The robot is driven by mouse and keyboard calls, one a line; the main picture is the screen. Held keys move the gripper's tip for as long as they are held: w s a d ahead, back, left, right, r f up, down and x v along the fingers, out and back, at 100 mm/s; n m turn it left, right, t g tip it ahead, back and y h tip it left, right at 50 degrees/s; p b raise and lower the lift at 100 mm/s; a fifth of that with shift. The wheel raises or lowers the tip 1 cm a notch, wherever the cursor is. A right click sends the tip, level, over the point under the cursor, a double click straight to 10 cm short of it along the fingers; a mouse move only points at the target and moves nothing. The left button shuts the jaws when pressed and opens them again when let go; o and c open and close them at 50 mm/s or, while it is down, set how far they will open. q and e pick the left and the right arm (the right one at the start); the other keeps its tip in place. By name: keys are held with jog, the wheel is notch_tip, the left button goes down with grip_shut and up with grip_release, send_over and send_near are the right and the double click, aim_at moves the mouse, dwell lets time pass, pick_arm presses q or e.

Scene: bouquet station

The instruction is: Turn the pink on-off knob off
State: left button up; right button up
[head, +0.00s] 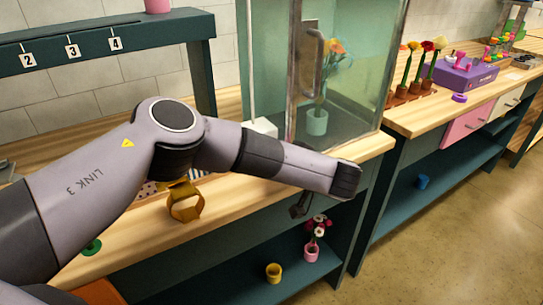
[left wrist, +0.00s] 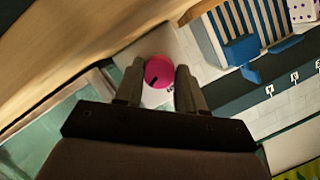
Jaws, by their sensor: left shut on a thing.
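The pink on-off knob (left wrist: 159,76) is round, with a dark mark on its face, on a pale panel in the left wrist view. My left gripper (left wrist: 160,70) has one finger on each side of the knob and is shut on it. In the head view my left arm reaches across the bench, and its dark gripper (head: 300,207) shows only partly below the wrist. The knob is hidden in the head view. My right gripper is in neither view.
A yellow cup (head: 273,272) and a pink pot (head: 311,253) stand on the shelf below.

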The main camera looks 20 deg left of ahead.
pick_arm(q)
jog(key=shift+n+t+h, duration=0.5)
jog(key=shift+n+t, duration=0.1)
jog(key=shift+n, duration=0.5)
jog(key=shift+s+f+n+t+h+b, duration=0.1)
jog(key=shift+n+t+h+b, duration=0.25)
jog(key=shift+n+b, duration=0.5)
jog(key=n+b, duration=0.1)
jog(key=n+t+h+b, duration=0.1)
jog(key=n, duration=0.1)
jog(key=shift+s+a+f+t+b, duration=0.15)
jog(key=shift+t+b, duration=0.1)
jog(key=shift+b, duration=0.15)
jog(key=shift+n+b, duration=0.45)
jog(key=shift+b, duration=0.45)
jog(key=shift+n+t+b, duration=0.5)
jog(key=shift+n+b, duration=0.1)
jog(key=shift+b, duration=0.45)
jog(key=shift+n+h+b, duration=0.25)
jog(key=shift+n+b, duration=0.05)
jog(key=shift+b, duration=0.05)
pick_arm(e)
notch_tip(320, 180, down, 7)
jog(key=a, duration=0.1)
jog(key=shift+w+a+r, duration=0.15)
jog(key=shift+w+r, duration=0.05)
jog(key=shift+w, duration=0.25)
pick_arm(q)
jog(key=shift+r, duration=0.2)
